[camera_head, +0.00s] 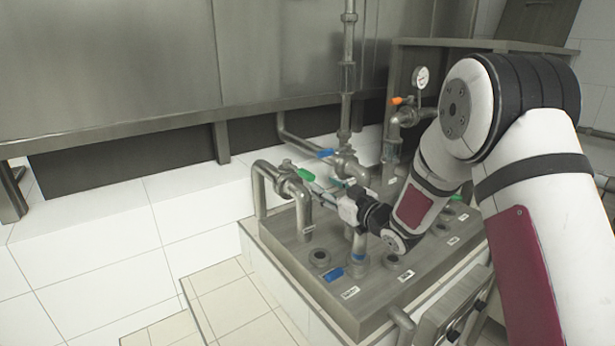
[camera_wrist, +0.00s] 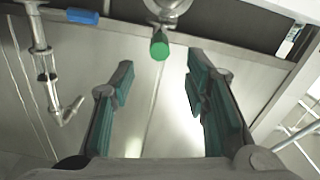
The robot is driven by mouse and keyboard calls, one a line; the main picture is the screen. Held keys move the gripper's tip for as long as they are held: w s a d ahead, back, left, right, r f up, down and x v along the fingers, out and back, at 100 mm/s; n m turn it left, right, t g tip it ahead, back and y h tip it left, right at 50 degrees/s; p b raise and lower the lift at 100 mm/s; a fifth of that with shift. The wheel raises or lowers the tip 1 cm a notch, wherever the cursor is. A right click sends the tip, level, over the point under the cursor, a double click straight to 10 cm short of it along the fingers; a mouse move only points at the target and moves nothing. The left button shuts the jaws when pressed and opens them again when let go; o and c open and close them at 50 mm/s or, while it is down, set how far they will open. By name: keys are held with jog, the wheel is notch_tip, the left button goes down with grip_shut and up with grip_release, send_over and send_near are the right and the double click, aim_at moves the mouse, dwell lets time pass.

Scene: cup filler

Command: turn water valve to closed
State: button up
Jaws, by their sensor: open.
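Several lever valves sit on the metal pipes. In the head view, a green-handled valve (camera_head: 306,174) is on the left pipe and a blue-handled valve (camera_head: 326,153) is on the middle pipe. I cannot tell from the labels which is the water valve. My gripper (camera_head: 320,195) is open, near the green handle. In the wrist view, my open fingers (camera_wrist: 160,72) have the green handle (camera_wrist: 160,47) just beyond their tips, centred and apart from them. A blue handle (camera_wrist: 82,16) shows at upper left.
An orange-handled valve (camera_head: 398,101) and a pressure gauge (camera_head: 420,77) stand at the back right. Vertical and bent pipes (camera_head: 347,80) crowd the metal counter (camera_head: 310,262). Labels and round openings line its top. The white tiled area (camera_head: 100,235) at left is clear.

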aim_at(312, 178)
jog(key=x, duration=0.9)
grip_shut()
